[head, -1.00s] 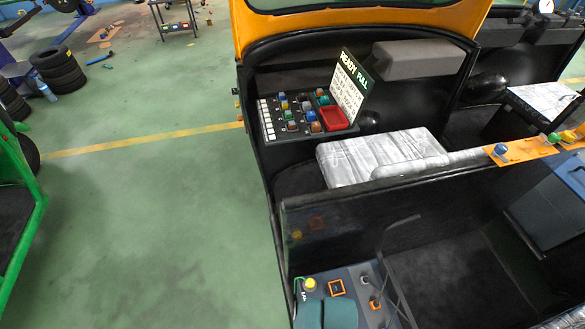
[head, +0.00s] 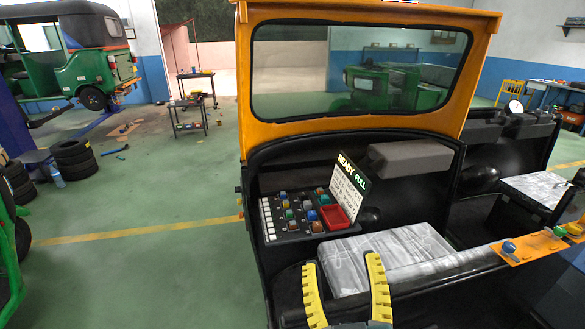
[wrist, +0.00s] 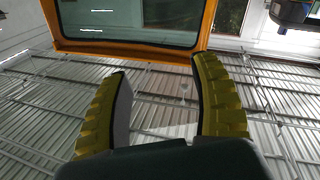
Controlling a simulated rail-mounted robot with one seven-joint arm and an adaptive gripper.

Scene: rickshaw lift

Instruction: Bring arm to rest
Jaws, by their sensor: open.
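My gripper (head: 345,290) shows at the bottom of the head view, with two yellow ribbed fingers pointing up. It is open and nothing sits between the fingers. It appears in front of the grey patterned seat (head: 375,257) of the rickshaw. In the wrist view my gripper (wrist: 163,105) also has its fingers spread and empty. Behind them there show a corrugated roof (wrist: 275,90) and the orange window frame (wrist: 205,25). The rest of my arm is mostly out of view.
The rickshaw's orange frame (head: 480,75) stands ahead. An orange plate (head: 525,249) with knobs is at right.

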